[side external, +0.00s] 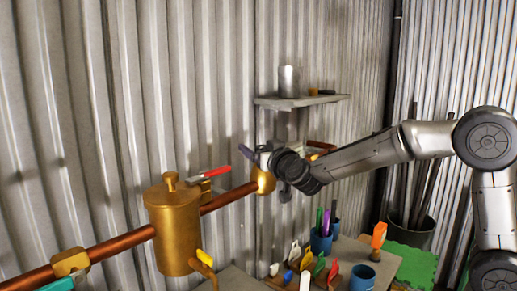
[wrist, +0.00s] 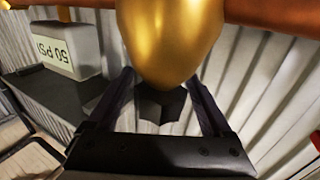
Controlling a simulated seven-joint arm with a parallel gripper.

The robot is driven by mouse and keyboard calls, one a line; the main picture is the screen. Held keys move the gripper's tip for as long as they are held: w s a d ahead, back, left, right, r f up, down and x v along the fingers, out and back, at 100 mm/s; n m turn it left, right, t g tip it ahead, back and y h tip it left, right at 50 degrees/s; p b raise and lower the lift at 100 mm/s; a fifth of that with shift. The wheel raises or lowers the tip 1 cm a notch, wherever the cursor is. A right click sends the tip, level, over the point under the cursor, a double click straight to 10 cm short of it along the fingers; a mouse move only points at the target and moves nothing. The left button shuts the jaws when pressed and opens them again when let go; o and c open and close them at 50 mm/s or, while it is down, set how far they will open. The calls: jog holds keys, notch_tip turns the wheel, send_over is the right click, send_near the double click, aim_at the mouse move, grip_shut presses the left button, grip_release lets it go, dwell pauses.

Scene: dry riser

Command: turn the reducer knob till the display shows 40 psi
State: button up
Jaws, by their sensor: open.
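The gold reducer body (wrist: 172,40) fills the top middle of the wrist view. Its dark faceted knob (wrist: 158,106) sits below it. My gripper (wrist: 162,88) is open, with one finger on each side of the knob; I cannot tell whether either finger touches it. The display (wrist: 58,50) at the left of the wrist view reads 50 PSI, upside down. In the side view the reducer (side external: 265,182) sits on the copper pipe, with my gripper (side external: 277,168) beside it; the knob is hidden there.
A copper pipe (side external: 120,241) runs along the corrugated wall, with a brass canister (side external: 173,230) and a red-handled valve (side external: 207,173). A shelf (side external: 300,101) holds a grey can. Below, a bench holds a blue cup of markers (side external: 321,242) and several coloured tags.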

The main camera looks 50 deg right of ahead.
jog(key=shift+w, duration=0.1)
grip_shut()
dwell(0.4)
jog(key=shift+n+t+y, duration=0.4)
jog(key=shift+n+y, duration=0.3)
jog(key=shift+y, duration=0.3)
jog(key=shift+w+a+n+t+y, duration=0.1)
jog(key=shift+a+n+y, duration=0.15)
jog(key=shift+n+y, duration=0.85)
jog(key=shift+s+a+n+t+y, duration=0.15)
jog(key=shift+n+y, duration=0.5)
jog(key=shift+y, duration=1)
jog(key=shift+w+a+n+t+y, duration=0.15)
jog(key=shift+a+n+y, duration=0.15)
jog(key=shift+n+y, duration=0.8)
jog(key=n+g+y, duration=0.1)
jog(key=n+y, duration=0.1)
jog(key=y, duration=0.1)
jog(key=a+n+g+y, duration=0.1)
jog(key=y, duration=0.2)
jog(key=shift+n+y, duration=0.35)
jog(key=shift+s+a+n+g+y, duration=0.25)
jog(key=shift+n+g+y, duration=0.45)
jog(key=shift+y, duration=0.2)
jog(key=shift+r, duration=0.1)
grip_release()
